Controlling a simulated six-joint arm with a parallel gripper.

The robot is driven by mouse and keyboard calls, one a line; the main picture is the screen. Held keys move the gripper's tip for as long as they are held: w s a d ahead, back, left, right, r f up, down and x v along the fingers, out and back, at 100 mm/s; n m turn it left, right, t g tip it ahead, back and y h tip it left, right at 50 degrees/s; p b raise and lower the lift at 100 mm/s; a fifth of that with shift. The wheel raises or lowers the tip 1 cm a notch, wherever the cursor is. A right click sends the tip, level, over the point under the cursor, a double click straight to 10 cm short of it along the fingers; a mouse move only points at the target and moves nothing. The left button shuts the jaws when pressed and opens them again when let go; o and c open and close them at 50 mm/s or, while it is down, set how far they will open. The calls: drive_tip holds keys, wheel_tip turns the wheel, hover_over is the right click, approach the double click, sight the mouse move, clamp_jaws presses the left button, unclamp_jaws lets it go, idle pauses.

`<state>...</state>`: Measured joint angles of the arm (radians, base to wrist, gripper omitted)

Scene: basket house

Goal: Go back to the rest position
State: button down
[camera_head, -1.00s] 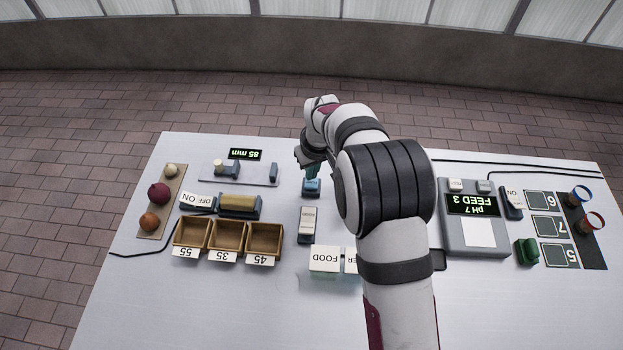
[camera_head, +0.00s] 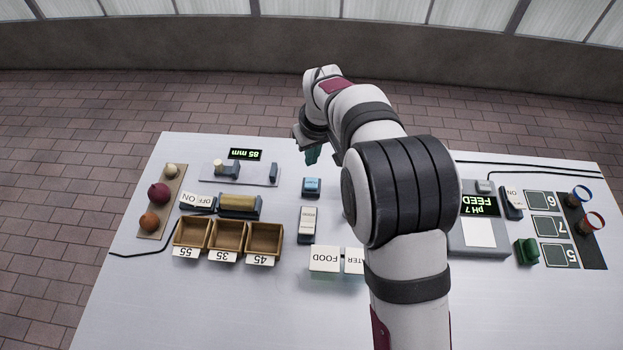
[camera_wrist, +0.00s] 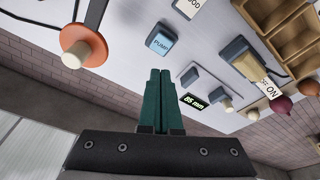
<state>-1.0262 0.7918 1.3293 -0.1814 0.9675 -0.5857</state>
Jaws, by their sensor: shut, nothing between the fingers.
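My gripper (camera_head: 312,156) is raised above the far middle of the white table (camera_head: 120,300) in the head view. Its green fingers (camera_wrist: 160,98) are together and empty in the wrist view. A blue-topped PUMP button block (camera_head: 312,186) sits on the table just below and in front of the gripper, apart from it.
Left are three wooden bins (camera_head: 228,237), a roller device (camera_head: 239,205), a gauge slide (camera_head: 240,172) and a board with three balls (camera_head: 158,194). Right are the pH device (camera_head: 478,232), number tiles and two rings (camera_head: 590,220). FOOD and partly hidden WATER blocks (camera_head: 324,259) stand near the middle.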

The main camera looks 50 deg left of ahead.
drive_tip(key=shift+r, duration=0.15)
drive_tip(key=w+d+r+m, duration=0.1)
drive_tip(key=d+r+m, duration=0.3)
drive_tip(key=d, duration=0.6)
drive_tip(key=d+r+m, duration=0.3)
drive_tip(key=d+r, duration=0.1)
drive_tip(key=d, duration=0.6)
drive_tip(key=w+d+r+m, duration=0.1)
drive_tip(key=d+r+m, duration=0.3)
drive_tip(key=d, duration=0.5)
drive_tip(key=s+d+f+m, duration=0.1)
drive_tip(key=s+d+m, duration=0.8)
drive_tip(key=s+d, duration=0.4)
drive_tip(key=s, duration=0.2)
drive_tip(key=shift+s+d+f+m+g, duration=0.15)
drive_tip(key=shift+s+d+m+g, duration=0.15)
drive_tip(key=shift+s+d+g, duration=0.1)
